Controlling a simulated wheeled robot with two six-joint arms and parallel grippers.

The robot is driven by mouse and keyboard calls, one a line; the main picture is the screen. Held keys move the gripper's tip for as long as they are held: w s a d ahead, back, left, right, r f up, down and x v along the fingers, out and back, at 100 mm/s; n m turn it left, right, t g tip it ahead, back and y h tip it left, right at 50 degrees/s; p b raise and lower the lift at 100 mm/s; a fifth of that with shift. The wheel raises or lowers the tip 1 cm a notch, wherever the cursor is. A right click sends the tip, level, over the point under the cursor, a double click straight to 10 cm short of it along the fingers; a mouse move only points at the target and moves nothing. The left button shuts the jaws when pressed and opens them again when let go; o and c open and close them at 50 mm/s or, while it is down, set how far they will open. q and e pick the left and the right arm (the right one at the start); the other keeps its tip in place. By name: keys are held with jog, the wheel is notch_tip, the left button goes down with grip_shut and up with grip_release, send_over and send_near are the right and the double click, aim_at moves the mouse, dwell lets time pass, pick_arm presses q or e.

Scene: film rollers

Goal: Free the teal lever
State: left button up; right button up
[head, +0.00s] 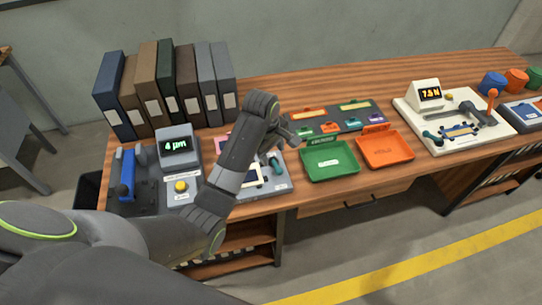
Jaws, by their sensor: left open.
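My left arm reaches in from the lower left and bends over a grey fixture (279,187) near the table's middle. My left gripper (287,139) is at the end of the bent wrist, small and partly hidden, with its jaws open. A teal lever (276,161) stands on the grey fixture, just below and left of the gripper. Whether they touch is unclear. My arm hides much of the fixture. A second teal-ended part (431,137) is on a white machine (478,134) at the right. My right gripper is not in view.
A green tray (329,173) and an orange tray (386,163) lie right of the fixture. A dark parts board (352,111) lies behind them. Binders (182,85) stand at the back left. A display unit (176,147) and a blue device (127,172) are at the left.

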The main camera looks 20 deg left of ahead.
pick_arm(q)
notch_tip(320, 180, up, 3)
jog(key=w, duration=0.1)
send_near(278, 169)
jog(key=shift+n, duration=0.3)
jog(key=f, duration=0.3)
jog(key=w+f, duration=0.1)
jog(key=f, duration=0.6)
jog(key=shift+w+d+p, duration=0.3)
jog(key=shift+w+d, duration=0.05)
jog(key=shift+d, duration=0.05)
jog(key=shift+w+f, duration=0.15)
jog(key=shift+f, duration=0.6)
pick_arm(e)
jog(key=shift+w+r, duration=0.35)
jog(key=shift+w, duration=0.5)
pick_arm(q)
grip_shut()
